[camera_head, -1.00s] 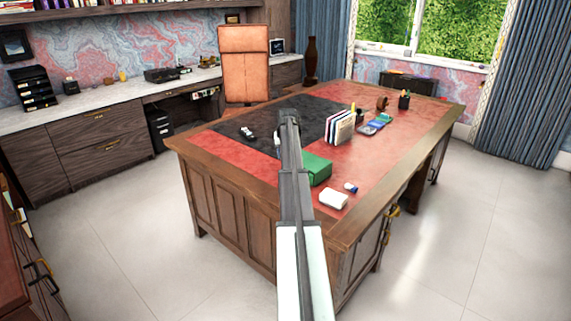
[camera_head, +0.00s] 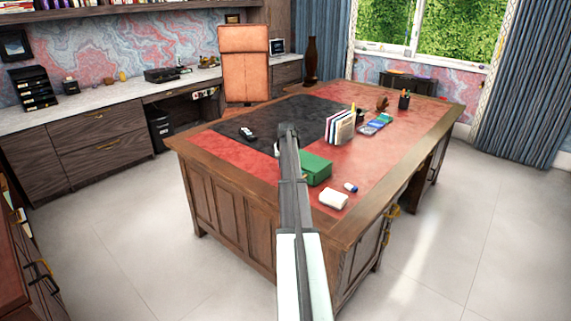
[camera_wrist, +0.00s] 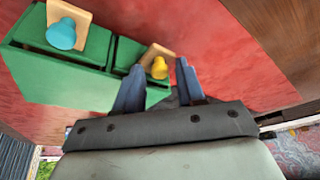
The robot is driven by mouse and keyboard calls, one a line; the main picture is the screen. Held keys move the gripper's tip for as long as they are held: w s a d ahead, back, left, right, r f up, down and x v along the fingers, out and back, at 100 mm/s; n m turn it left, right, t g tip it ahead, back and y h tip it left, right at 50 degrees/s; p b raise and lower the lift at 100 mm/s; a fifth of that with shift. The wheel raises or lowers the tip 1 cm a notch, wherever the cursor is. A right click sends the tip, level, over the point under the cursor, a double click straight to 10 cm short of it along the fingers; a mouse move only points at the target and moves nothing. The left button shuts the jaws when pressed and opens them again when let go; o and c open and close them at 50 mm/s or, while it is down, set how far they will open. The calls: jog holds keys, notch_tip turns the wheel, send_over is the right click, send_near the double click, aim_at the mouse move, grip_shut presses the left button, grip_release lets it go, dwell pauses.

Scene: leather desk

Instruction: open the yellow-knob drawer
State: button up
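The green drawer box (camera_head: 316,168) sits on the red leather desk top, just right of my arm in the head view. In the wrist view the box (camera_wrist: 62,82) shows at upper left with two knobs on pale wooden plates. The blue knob (camera_wrist: 62,35) is on the left. The yellow knob (camera_wrist: 160,68) is on the right, in front of the yellow-knob drawer. My gripper (camera_wrist: 160,66) is open, and the yellow knob appears between its fingertips. Contact cannot be told. In the head view my gripper (camera_head: 288,132) is seen from behind, fingers unclear.
On the desk near the box are a white block (camera_head: 333,199) and a small blue-and-white item (camera_head: 350,187). Upright books (camera_head: 340,127) stand behind the box. The dark desk pad (camera_head: 265,118) lies at left, with a small dark item (camera_head: 247,133) on it.

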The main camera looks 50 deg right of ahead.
grip_shut()
dwell(0.3)
jog(key=a, duration=0.7)
jog(key=shift+a, duration=0.25)
jog(key=shift+o, duration=0.9)
grip_release()
jog(key=v, duration=1.3)
jog(key=shift+r, duration=0.35)
jog(key=shift+s, duration=0.15)
